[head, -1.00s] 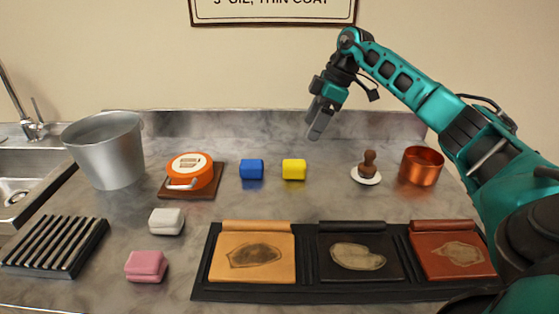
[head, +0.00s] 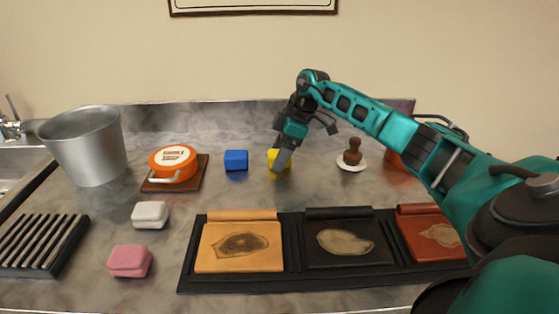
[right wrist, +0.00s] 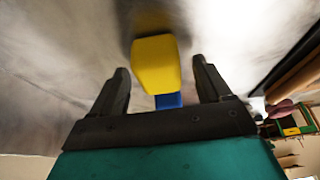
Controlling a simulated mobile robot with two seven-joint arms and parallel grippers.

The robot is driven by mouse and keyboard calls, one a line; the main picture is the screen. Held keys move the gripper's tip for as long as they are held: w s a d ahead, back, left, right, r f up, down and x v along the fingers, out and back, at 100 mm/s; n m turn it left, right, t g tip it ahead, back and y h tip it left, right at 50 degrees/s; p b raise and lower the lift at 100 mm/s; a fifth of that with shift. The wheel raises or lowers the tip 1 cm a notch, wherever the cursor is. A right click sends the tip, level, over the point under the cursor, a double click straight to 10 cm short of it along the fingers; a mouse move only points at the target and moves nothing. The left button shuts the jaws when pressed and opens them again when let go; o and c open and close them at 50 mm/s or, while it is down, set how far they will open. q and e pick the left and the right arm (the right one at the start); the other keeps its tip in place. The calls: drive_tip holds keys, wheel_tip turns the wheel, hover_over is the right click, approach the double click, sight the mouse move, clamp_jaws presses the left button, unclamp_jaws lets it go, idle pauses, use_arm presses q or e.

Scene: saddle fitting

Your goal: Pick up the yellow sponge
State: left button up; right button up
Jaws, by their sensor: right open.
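The yellow sponge (head: 272,156) sits on the counter, partly hidden in the head view by my right gripper (head: 281,166). In the right wrist view the yellow sponge (right wrist: 156,63) shows ahead of and between the two open fingers of my right gripper (right wrist: 162,75). A gap shows on each side of it, and no finger is seen closed on it. A blue sponge (head: 236,160) sits just left of the yellow one, and its blue (right wrist: 168,101) shows past the yellow sponge in the right wrist view. My left gripper is not in view.
An orange tin (head: 174,165) on a brown board, a white sponge (head: 150,214) and a pink sponge (head: 130,261) are to the left. A brown-handled dauber (head: 352,152) stands right. A black tray (head: 292,285) with leather panels lies in front. A metal bucket (head: 84,150) stands far left.

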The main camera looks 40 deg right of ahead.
drive_tip(key=shift+f, duration=0.2)
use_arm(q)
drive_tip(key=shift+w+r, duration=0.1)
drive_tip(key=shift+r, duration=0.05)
use_arm(e)
drive_tip(key=c, duration=1)
drive_tip(key=shift+r, duration=0.1)
drive_tip(key=shift+c, duration=0.2)
use_arm(q)
drive_tip(key=p, duration=0.1)
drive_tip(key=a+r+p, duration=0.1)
drive_tip(key=p, duration=0.1)
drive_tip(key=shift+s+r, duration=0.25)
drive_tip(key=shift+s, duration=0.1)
use_arm(e)
wheel_tip(320, 180, up, 20)
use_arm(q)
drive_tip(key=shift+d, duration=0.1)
use_arm(e)
drive_tip(key=o, duration=0.4)
drive_tip(key=c, duration=0.3)
